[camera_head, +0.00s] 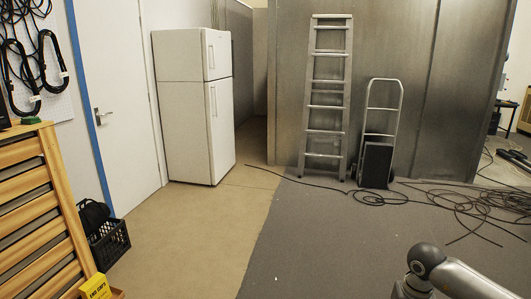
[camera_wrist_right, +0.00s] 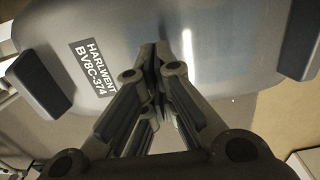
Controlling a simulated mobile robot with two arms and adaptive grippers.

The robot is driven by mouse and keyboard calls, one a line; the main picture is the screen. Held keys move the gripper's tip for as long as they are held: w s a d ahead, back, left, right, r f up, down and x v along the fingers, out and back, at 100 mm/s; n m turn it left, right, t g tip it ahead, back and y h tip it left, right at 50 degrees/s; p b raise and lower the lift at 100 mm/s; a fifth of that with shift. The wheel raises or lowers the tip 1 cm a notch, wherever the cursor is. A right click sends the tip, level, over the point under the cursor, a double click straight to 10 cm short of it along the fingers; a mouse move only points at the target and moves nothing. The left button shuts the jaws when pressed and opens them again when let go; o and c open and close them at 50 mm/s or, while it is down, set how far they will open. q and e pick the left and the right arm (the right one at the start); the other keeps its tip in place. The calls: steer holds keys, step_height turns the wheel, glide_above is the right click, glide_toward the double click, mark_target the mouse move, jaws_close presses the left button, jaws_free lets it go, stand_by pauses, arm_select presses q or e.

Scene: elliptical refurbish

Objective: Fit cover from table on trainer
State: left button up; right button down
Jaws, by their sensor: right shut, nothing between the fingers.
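In the right wrist view a large smooth grey curved housing (camera_wrist_right: 225,60) fills the upper part. It bears a label reading HARLWENT BV8C-374. Dark blocks (camera_wrist_right: 38,80) stand at its left and right sides. I cannot tell whether this housing is the trainer or its cover. My right gripper (camera_wrist_right: 162,55) is shut and empty, its fingertips pointing at the housing close to the label. I cannot tell whether they touch it. The head view shows no trainer, cover or gripper, only a link of my arm at the lower right. My left gripper is not in view.
In the head view a white fridge (camera_head: 193,105) stands by the wall. A ladder (camera_head: 328,95) and a hand truck (camera_head: 378,150) lean at the grey partition. Loose cables (camera_head: 455,205) lie at right. A slatted wooden piece (camera_head: 40,210) and black crate (camera_head: 108,243) are left. The middle floor is clear.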

steer(key=shift+r+p, duration=1.05)
steer(key=shift+r, duration=1.35)
